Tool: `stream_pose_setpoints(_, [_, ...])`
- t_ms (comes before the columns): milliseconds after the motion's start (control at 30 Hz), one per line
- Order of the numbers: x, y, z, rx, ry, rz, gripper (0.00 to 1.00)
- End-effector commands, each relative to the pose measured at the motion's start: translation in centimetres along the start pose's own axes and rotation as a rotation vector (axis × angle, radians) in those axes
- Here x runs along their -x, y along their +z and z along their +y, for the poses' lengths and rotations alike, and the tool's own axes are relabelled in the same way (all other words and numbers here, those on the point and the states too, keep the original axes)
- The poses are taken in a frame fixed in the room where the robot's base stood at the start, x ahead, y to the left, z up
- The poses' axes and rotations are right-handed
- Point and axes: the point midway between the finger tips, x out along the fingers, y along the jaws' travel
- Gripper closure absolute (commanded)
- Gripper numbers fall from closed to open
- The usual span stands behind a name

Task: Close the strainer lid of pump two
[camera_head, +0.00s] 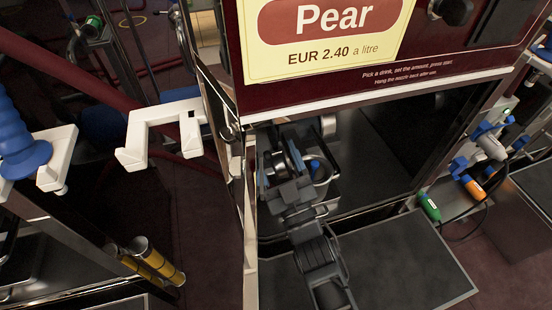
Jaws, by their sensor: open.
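The pump with the "Pear" sign (322,30) has an open bay below its dark red front panel; no pump number is readable. My gripper (284,165) is open inside the left part of this bay, with my dark grey arm reaching up to it from below. Just right of the gripper is a silver rounded fitting with a blue part (317,166), which may belong to the strainer. My gripper and wrist hide much of this area. I cannot make out the strainer lid, its angle, or whether the gripper touches it.
A white bracket (162,130) sticks out left of the pump, and another holds a blue ribbed handle (15,135). Nozzles with green (429,207) and orange (473,187) parts hang at the right.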

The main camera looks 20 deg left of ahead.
Motion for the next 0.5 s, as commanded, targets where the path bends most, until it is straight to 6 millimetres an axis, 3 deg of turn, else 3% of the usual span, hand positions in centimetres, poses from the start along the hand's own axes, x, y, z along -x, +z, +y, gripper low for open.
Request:
stream_pose_setpoints(200, [-0.05,-0.01,-0.01,0.0,0.0,0.0,0.27])
stream_pose_setpoints(500, [-0.03,-0.02,0.0,0.0,0.0,0.0,0.55])
